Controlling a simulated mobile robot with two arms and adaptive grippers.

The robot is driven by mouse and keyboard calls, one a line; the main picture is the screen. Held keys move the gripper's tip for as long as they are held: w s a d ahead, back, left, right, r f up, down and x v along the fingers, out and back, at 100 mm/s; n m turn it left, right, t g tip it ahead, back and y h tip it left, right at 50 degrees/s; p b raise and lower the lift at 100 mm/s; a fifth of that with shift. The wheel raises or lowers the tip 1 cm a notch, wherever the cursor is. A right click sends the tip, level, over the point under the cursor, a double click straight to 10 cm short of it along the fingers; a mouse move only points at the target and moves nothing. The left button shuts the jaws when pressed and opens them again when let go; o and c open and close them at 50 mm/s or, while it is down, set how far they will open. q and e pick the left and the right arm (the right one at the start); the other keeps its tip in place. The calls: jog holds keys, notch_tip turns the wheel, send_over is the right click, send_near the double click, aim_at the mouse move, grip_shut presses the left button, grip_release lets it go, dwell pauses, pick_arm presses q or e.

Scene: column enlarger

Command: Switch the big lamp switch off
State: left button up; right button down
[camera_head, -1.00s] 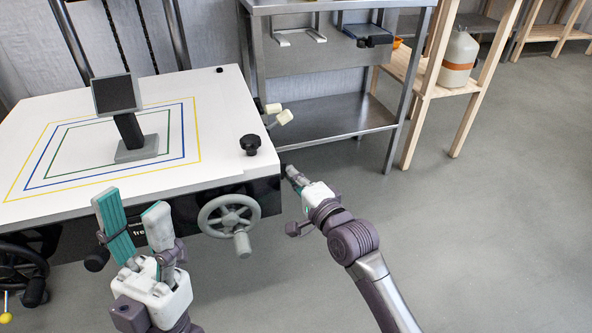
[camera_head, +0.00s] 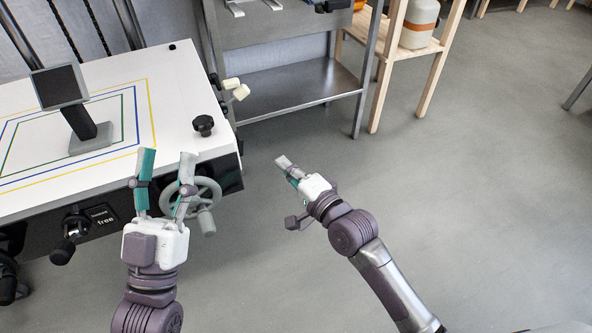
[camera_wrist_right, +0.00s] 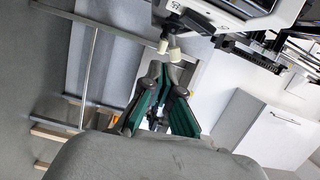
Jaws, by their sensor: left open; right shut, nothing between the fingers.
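I cannot surely pick out the big lamp switch in either view. My left gripper (camera_head: 167,155) is open and empty in the head view, in front of the white table's near edge and partly over a grey handwheel (camera_head: 205,192). My right gripper (camera_head: 283,164) is shut and empty, apart from the table's right side and over the floor. In the right wrist view my right gripper (camera_wrist_right: 165,75) points towards two cream knobs (camera_wrist_right: 168,50) on a dark-and-white machine part. These look like the cream knobs (camera_head: 236,88) at the table's right edge in the head view.
The white table (camera_head: 130,75) carries a small dark screen on a stand (camera_head: 62,87) and a black knob (camera_head: 203,124). A metal shelf (camera_head: 300,85) and a wooden rack (camera_head: 385,75) stand behind. The floor on the right is mostly clear.

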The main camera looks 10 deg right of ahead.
pick_arm(q)
jog(key=shift+w+f+g+y+p, duration=0.15)
jog(key=shift+w+f+g, duration=0.45)
jog(key=shift+f, duration=0.25)
jog(key=shift+w+f+g+y+p, duration=0.15)
jog(key=shift+w+f+g, duration=0.35)
jog(key=shift+f+g, duration=0.25)
pick_arm(e)
jog(key=shift+v, duration=1.7)
jog(key=shift+f, duration=0.1)
